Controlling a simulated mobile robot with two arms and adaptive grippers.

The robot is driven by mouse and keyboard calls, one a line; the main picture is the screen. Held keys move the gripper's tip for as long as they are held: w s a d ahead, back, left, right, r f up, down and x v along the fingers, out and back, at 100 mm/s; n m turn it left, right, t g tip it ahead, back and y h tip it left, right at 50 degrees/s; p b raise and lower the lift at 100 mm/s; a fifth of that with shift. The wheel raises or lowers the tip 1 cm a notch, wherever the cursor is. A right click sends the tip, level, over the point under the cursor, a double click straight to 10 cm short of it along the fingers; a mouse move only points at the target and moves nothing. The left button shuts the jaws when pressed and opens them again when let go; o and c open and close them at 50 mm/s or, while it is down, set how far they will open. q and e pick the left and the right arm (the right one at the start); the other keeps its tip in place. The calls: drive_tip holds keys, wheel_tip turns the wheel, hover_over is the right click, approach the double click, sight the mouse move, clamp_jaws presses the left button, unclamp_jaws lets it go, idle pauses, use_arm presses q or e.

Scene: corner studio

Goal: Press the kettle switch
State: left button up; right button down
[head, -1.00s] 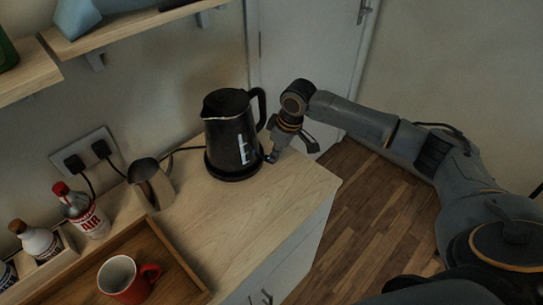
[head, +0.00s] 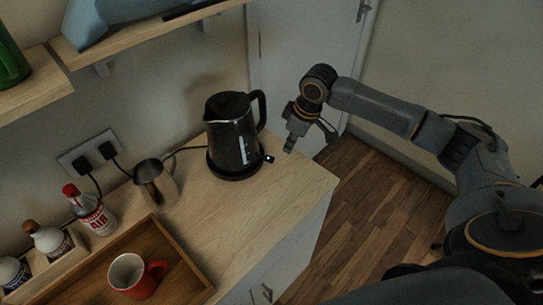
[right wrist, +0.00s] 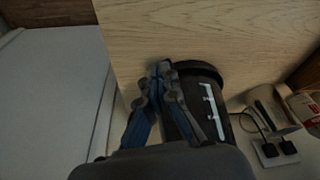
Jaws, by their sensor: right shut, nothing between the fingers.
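The black kettle (head: 232,130) stands upright on its round base (head: 236,172) near the counter's far end. Its switch (head: 268,158), a small dark tab with a pale spot, sticks out at the base's right side in the head view. My right gripper (head: 289,147) is shut and empty, pointing down just right of the switch with a small visible gap. In the right wrist view the shut fingers (right wrist: 160,70) overlap the edge of the kettle (right wrist: 212,118), and the switch cannot be made out there. My left gripper is not in view.
A metal jug (head: 155,182), bottles (head: 91,211) and a wooden tray (head: 186,262) with a red mug (head: 137,276) stand left of the kettle. The kettle's cord runs to a wall socket (head: 88,153). The counter (head: 250,215) in front is clear.

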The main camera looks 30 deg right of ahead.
drive_tip(key=a+v, duration=0.1)
drive_tip(key=v, duration=0.5)
drive_tip(key=shift+d+r, duration=0.25)
drive_tip(key=shift+d, duration=0.3)
drive_tip(key=shift+s, duration=0.15)
